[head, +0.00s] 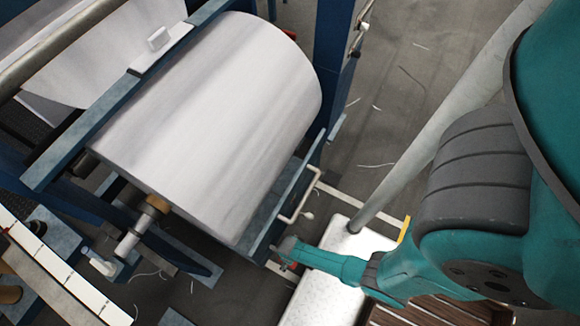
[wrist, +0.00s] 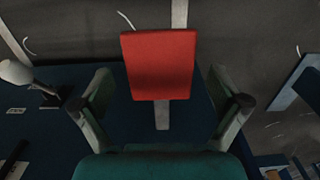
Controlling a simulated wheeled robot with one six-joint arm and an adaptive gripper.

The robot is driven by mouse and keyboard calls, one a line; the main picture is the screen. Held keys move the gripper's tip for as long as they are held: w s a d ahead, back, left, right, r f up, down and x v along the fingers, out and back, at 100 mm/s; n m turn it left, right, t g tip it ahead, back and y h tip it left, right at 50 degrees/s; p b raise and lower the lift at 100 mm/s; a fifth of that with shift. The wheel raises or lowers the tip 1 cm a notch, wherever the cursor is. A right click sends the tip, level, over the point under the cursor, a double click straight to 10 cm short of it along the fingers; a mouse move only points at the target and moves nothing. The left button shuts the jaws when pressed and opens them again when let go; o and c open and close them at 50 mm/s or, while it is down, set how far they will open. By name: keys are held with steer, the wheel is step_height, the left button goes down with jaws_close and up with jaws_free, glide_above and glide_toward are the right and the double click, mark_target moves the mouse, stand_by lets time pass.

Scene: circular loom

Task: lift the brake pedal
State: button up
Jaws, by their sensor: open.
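The brake pedal (wrist: 160,64) is a flat red plate in the upper middle of the wrist view, on a grey stem. My gripper (wrist: 161,92) is open, with one finger left and one right of the pedal's lower part. A gap shows on each side. Whether the fingers are level with the plate in depth I cannot tell. In the head view my gripper (head: 283,254) is low beside the loom's blue frame. Only a small red bit shows there, and the rest of the pedal is hidden.
A big white fabric roll (head: 215,115) lies in the blue loom frame. A pale crank handle (head: 300,205) with a round knob is close to my gripper; the knob (wrist: 15,72) is also left in the wrist view. A slanted grey pole (head: 440,125) stands near my arm.

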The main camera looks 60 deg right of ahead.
steer(key=shift+f, duration=0.15)
steer(key=c, duration=1.7)
steer(key=shift+w+r, duration=0.15)
steer(key=shift+r, duration=0.35)
steer(key=o, duration=1.7)
step_height(320, 180, up, 12)
